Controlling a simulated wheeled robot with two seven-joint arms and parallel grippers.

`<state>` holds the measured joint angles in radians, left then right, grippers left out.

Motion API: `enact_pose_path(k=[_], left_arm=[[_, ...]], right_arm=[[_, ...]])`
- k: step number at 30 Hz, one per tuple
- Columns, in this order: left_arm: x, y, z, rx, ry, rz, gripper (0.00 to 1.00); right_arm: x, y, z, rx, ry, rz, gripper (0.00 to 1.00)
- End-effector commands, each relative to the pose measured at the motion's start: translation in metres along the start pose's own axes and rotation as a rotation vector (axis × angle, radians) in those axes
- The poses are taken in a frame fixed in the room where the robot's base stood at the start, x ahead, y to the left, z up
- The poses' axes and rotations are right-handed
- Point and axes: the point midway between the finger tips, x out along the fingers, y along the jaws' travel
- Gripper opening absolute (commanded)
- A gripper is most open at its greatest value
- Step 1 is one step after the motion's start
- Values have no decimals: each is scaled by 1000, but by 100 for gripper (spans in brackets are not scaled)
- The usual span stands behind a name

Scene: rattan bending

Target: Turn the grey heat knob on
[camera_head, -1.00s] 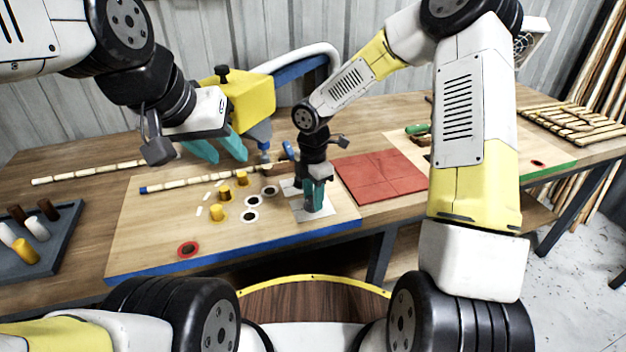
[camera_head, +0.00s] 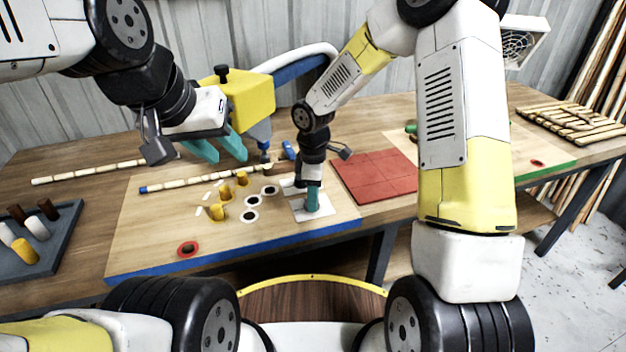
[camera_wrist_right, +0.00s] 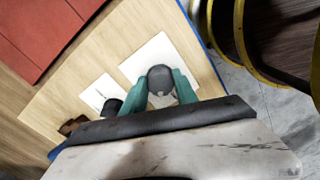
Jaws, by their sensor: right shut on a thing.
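The grey heat knob (camera_wrist_right: 160,77) is a round dark cap on a white plate (camera_wrist_right: 152,52) in the right wrist view. My right gripper (camera_wrist_right: 163,88) is shut on it, with one teal finger on each side. In the head view my right gripper (camera_head: 312,202) points down onto the white plate (camera_head: 325,212) near the board's front right corner. The knob is hidden there by the fingers. My left gripper (camera_head: 218,148) is open and empty above the back of the board, beside the yellow machine.
A yellow machine (camera_head: 246,95) with a nozzle stands behind the board. Yellow pegs (camera_head: 219,211) and dark holes lie left of the knob. A rattan pole (camera_head: 190,183) lies behind them. A red mat (camera_head: 375,177) lies to the right.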

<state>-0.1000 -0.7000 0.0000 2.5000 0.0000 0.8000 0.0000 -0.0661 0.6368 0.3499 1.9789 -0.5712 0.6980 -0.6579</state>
Motion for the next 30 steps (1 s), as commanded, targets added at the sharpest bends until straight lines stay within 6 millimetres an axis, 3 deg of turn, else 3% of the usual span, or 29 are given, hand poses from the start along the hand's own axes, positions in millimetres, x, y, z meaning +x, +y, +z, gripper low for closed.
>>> enact_pose_path(k=[18, 30], left_arm=[[0, 0, 0, 0, 0, 0, 36], [0, 0, 0, 0, 0, 0, 36]], right_arm=[[-1, -1, -1, 578, 1, 4, 0], [-1, -2, -2, 839, 2, 3, 0]])
